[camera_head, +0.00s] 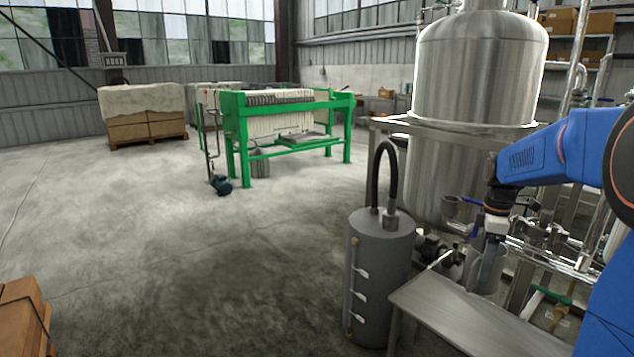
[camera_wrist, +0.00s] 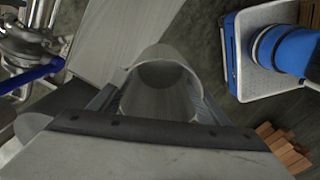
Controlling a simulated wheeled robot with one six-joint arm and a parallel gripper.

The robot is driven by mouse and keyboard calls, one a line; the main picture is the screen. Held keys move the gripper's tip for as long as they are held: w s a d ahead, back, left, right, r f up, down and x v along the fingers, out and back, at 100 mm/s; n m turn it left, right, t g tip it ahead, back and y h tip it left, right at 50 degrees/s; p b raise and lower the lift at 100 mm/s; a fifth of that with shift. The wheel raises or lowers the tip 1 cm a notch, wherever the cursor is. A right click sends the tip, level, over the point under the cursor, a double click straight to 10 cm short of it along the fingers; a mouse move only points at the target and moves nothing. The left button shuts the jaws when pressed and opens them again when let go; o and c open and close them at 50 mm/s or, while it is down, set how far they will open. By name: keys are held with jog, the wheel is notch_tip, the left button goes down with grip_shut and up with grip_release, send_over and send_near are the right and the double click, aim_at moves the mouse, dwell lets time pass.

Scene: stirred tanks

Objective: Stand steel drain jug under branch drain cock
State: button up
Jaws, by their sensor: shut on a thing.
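The steel drain jug (camera_wrist: 160,100) is an open-topped grey cylinder, upright or nearly so. My gripper (camera_wrist: 155,96) is shut on it, with one finger on each side. In the head view my gripper (camera_head: 494,228) points down and the jug (camera_head: 486,272) hangs below it, by the far right part of the steel bench. A valve with a blue lever (camera_wrist: 30,80), apparently the branch drain cock, is left of the jug in the wrist view, apart from it. A blue lever (camera_head: 471,201) also shows left of my gripper in the head view. Whether the jug touches anything below is unclear.
The steel bench (camera_head: 440,308) has a clear top. A grey cylinder with a black hose (camera_head: 380,270) stands left of it. The large steel tank (camera_head: 478,75) and pipework (camera_head: 560,255) crowd the space behind and right. Open floor (camera_head: 230,240) lies to the left.

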jog(key=shift+s, duration=0.3)
jog(key=shift+s+a+f, duration=0.1)
jog(key=shift+s+f, duration=0.05)
jog(key=shift+f, duration=0.05)
jog(key=shift+w+a+f, duration=0.15)
jog(key=shift+w+f, duration=0.05)
jog(key=shift+f, duration=0.25)
jog(key=w+a+f+m, duration=0.3)
jog(key=a+f+m, duration=0.1)
jog(key=f, duration=1)
jog(key=w+a+f+m, duration=0.3)
jog(key=a+f, duration=0.3)
jog(key=f, duration=0.8)
jog(key=w+a+f+m, duration=0.4)
jog(key=a+f+m, duration=0.1)
jog(key=f, duration=1)
jog(key=shift+m, duration=0.4)
